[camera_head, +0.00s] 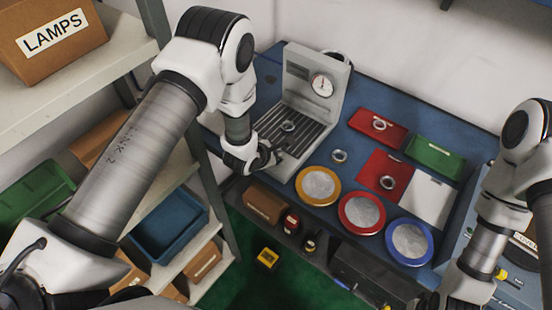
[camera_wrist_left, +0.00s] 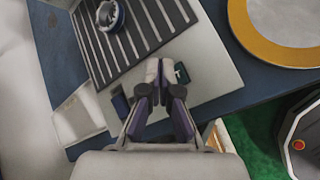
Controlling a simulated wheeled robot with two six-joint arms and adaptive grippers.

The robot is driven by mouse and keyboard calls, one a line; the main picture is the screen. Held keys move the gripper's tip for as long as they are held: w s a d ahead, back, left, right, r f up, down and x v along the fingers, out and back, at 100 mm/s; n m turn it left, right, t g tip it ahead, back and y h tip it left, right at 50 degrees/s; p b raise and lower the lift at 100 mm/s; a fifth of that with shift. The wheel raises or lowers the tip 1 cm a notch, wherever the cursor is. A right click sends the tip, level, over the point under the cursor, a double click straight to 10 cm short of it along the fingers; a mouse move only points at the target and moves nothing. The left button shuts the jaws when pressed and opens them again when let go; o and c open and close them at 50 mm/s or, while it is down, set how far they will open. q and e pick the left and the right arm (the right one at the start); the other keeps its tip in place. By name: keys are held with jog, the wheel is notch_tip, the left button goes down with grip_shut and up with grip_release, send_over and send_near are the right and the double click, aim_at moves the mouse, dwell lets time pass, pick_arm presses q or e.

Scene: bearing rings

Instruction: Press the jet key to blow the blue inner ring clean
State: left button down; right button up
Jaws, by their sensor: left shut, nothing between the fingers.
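The grey blow station (camera_head: 300,95) has a dial gauge and a slatted bed (camera_wrist_left: 137,37). A metal ring (camera_head: 288,126) lies on the slats; in the left wrist view this ring (camera_wrist_left: 110,15) shows a blue band. My left gripper (camera_head: 274,155) is at the station's front edge, with its fingers shut and empty. In the left wrist view the fingertips (camera_wrist_left: 159,72) are over the pale front strip, beside a small dark green key (camera_wrist_left: 182,72). A dark blue block (camera_wrist_left: 120,103) is left of the fingers. I cannot tell whether the fingertips touch the key. My right gripper is out of view.
Yellow (camera_head: 318,186), red (camera_head: 362,213) and blue (camera_head: 409,241) rimmed discs line the blue bench's front. A loose ring (camera_head: 339,156) lies behind them. Red trays (camera_head: 367,120) with rings and a green tray (camera_head: 434,158) stand further back. Shelves (camera_head: 125,45) are at left.

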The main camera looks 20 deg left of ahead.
pick_arm(q)
jog(key=shift+f, duration=0.15)
jog(key=shift+f, duration=0.3)
jog(key=shift+f+b, duration=0.35)
jog(key=shift+b, duration=0.05)
dwell(0.7)
jog(key=shift+r, duration=0.15)
jog(key=shift+r+p, duration=0.65)
jog(key=shift+p, duration=0.05)
notch_tip(320, 180, up, 5)
jog(key=p, duration=0.4)
jog(key=shift+r, duration=0.1)
dwell(0.7)
